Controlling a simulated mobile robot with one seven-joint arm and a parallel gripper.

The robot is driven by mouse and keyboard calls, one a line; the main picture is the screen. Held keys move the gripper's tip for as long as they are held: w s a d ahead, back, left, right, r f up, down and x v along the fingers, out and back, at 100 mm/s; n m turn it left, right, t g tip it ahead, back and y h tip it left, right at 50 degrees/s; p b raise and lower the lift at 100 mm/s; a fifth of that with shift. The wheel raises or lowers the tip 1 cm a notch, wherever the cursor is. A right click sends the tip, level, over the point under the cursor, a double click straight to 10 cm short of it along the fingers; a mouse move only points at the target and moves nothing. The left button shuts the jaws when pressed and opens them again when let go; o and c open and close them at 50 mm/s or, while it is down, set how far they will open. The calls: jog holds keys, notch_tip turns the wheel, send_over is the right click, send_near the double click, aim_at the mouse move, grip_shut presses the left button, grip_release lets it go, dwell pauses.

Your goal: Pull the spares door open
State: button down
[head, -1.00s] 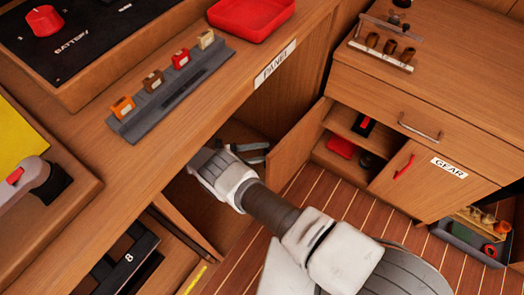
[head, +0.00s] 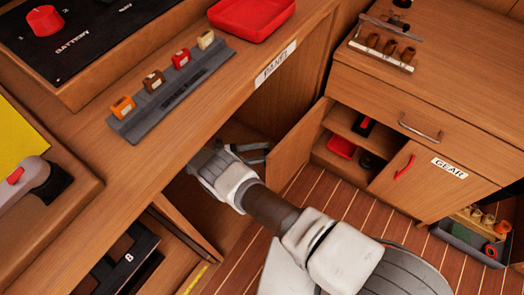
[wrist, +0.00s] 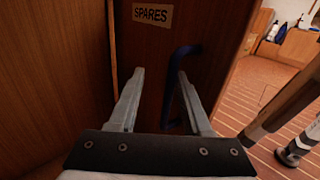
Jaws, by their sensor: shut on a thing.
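The spares door (wrist: 150,55) fills the middle of the wrist view, a brown wooden panel with a "SPARES" label (wrist: 152,15) near the top. A dark blue handle (wrist: 178,72) stands out from it, right of the label. My gripper (wrist: 158,82) is shut on this handle, though the handle shows mostly beside the right finger. A narrow pale strip runs down the door's left side; floor shows past its right edge. In the head view, my gripper (head: 235,152) is low beneath the "PANEL" counter; the handle and label are hidden there.
A wooden panel (head: 297,145) stands out near my gripper. The "GEAR" cabinet (head: 430,180), with a red handle (head: 404,167) and open shelves, is to the right. A grey rack (head: 168,92) and red tray (head: 250,15) sit on the counter. Striped floor (head: 345,200) is clear between the cabinets.

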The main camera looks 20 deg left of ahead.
jog(key=shift+w+a+r+t, duration=0.35)
jog(key=shift+w+a, duration=0.2)
jog(key=shift+a, duration=0.3)
jog(key=c, duration=0.9)
grip_release()
jog(key=shift+a, duration=0.1)
